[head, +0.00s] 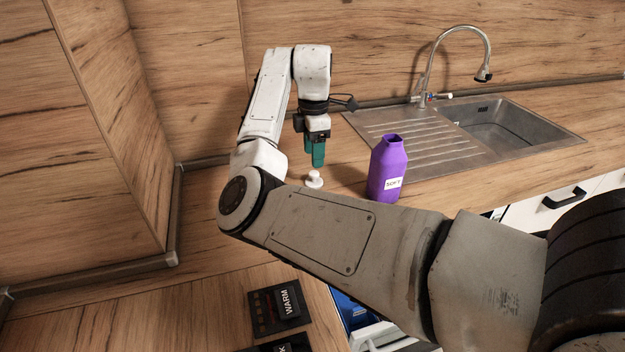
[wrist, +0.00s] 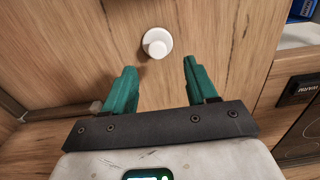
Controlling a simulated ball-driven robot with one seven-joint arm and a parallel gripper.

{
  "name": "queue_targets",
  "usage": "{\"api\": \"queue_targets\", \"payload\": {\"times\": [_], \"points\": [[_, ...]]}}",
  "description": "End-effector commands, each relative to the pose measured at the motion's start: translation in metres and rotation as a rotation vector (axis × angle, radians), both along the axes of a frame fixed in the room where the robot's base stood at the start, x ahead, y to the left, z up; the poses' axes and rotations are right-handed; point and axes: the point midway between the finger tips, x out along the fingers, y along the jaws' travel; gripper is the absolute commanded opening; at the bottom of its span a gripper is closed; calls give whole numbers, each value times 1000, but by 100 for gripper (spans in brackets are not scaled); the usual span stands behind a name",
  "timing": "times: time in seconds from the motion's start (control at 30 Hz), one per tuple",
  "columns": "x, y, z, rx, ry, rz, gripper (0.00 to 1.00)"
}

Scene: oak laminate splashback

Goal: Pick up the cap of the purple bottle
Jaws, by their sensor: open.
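The purple bottle (head: 388,165) stands upright on the wooden counter in front of the sink, its neck open with no cap on it. It bears a white label. A small white cap (head: 314,179) with a knob lies on the counter to the left of the bottle. In the wrist view the cap (wrist: 157,43) lies beyond the fingertips, between their lines. My gripper (head: 315,163) points down above the cap, apart from it. Its two green fingers (wrist: 158,75) are open with nothing between them. The bottle is not in the wrist view.
A steel sink (head: 490,130) with a ribbed drainboard and a tall tap (head: 455,45) lies behind and right of the bottle. A dark panel marked WARM (head: 282,308) is at the front. Wooden splashback walls (head: 110,120) close the left and back.

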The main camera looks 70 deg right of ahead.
Motion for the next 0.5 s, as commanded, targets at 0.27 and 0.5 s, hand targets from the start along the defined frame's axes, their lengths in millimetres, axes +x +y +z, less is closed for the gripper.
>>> {"api": "queue_targets", "payload": {"times": [0.27, 0.5], "points": [[2, -2, -28, 2, 1, 2, 57], [2, -5, -57, 1, 1, 0, 57]]}}
